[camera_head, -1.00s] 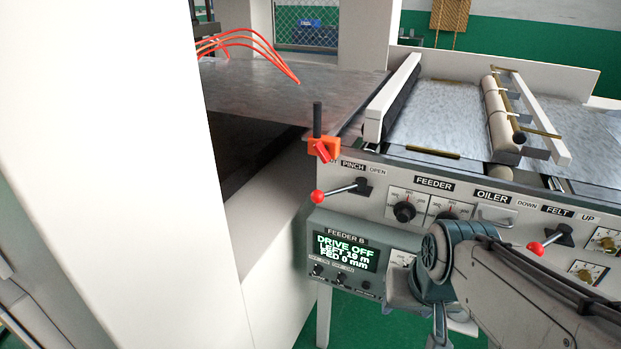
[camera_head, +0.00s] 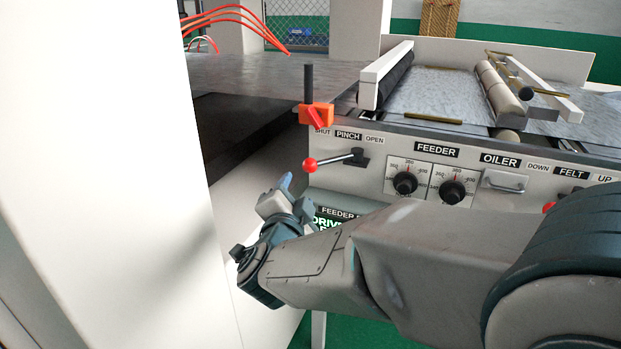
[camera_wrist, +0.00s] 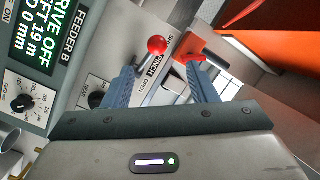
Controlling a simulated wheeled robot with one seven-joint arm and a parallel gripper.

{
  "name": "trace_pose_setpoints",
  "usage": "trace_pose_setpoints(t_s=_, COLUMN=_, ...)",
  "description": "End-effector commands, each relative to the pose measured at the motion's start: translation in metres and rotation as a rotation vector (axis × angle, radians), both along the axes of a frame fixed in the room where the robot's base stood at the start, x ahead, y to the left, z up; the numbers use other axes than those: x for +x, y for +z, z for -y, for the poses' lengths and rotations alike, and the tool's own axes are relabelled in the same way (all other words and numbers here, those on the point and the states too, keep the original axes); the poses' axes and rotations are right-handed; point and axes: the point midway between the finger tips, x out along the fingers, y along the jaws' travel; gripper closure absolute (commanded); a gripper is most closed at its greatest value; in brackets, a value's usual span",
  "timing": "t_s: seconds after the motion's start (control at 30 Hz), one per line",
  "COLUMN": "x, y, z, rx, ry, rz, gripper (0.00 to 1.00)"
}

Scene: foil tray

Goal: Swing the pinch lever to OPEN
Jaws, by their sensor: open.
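The rod points left from the pivot, to the SHUT side and slightly down. My gripper (camera_head: 284,184) is just below and left of the ball in the head view. In the wrist view my gripper (camera_wrist: 161,68) is open, with two blue-grey fingers spread. The red ball (camera_wrist: 157,45) shows beyond the gap between them, nearer the left finger. That finger hides part of the rod. I see no contact.
An orange clamp (camera_head: 316,114) with a black post stands just above the lever. The feeder dials (camera_head: 405,182) are to its right. A white cabinet wall (camera_head: 100,170) rises close on the left. The FEEDER B display (camera_wrist: 40,35) is partly behind my arm in the head view.

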Motion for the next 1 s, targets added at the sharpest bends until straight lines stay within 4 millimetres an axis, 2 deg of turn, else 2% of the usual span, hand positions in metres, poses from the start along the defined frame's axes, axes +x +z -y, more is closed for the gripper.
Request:
trace_pose_setpoints(t_s=0.03, x=-0.002, y=-0.006, z=-0.002, rx=0.007, ry=-0.023, rz=0.015, gripper=0.48)
trace_pose_setpoints(t_s=0.13, x=-0.004, y=-0.006, z=-0.001, rx=0.019, ry=-0.059, rz=0.036, gripper=0.48)
trace_pose_setpoints(t_s=0.27, x=0.002, y=-0.006, z=0.002, rx=0.023, ry=-0.075, rz=0.043, gripper=0.48)
trace_pose_setpoints(t_s=0.37, x=0.016, y=-0.005, z=0.004, rx=0.022, ry=-0.076, rz=0.043, gripper=0.48)
trace_pose_setpoints(t_s=0.8, x=0.105, y=-0.005, z=0.018, rx=0.02, ry=-0.074, rz=0.043, gripper=0.48)
trace_pose_setpoints(t_s=1.0, x=0.126, y=-0.005, z=0.021, rx=0.021, ry=-0.072, rz=0.042, gripper=0.48)
